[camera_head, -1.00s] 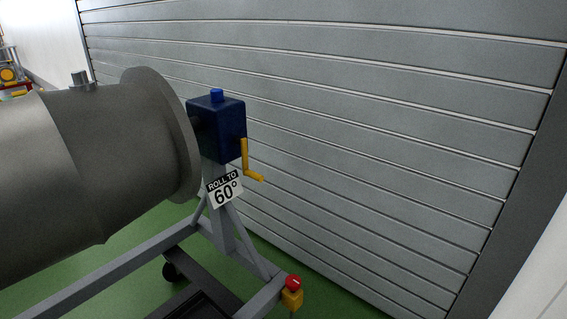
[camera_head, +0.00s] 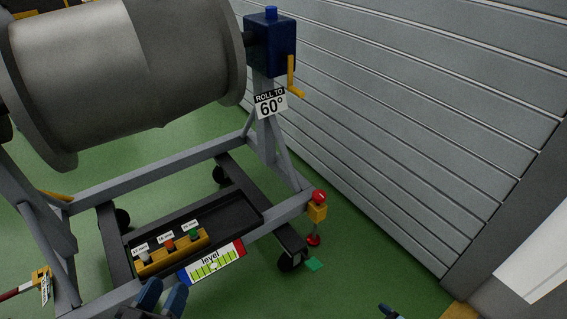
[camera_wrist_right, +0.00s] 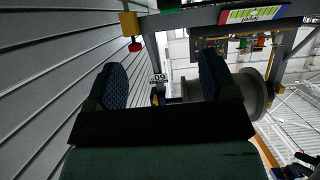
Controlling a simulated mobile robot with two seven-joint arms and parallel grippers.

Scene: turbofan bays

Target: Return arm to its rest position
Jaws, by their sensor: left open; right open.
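My left gripper (camera_head: 163,295) shows at the bottom edge of the head view, its two blue fingers apart and nothing between them. It appears in front of the stand's near rail, below the level gauge (camera_head: 212,263). Only a small blue tip of my right gripper (camera_head: 389,311) shows at the bottom edge, right of the stand, over green floor. In the right wrist view the right gripper (camera_wrist_right: 163,80) has its two padded fingers wide apart, with nothing held between them. Most of both arms is out of the head view.
A grey engine cylinder (camera_head: 130,70) hangs on a wheeled stand (camera_head: 150,172) with a blue crank box (camera_head: 270,45) and a "ROLL TO 60°" sign (camera_head: 271,103). A red button (camera_head: 319,196) sits at its corner. A slatted wall (camera_head: 430,130) stands right; green floor lies between.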

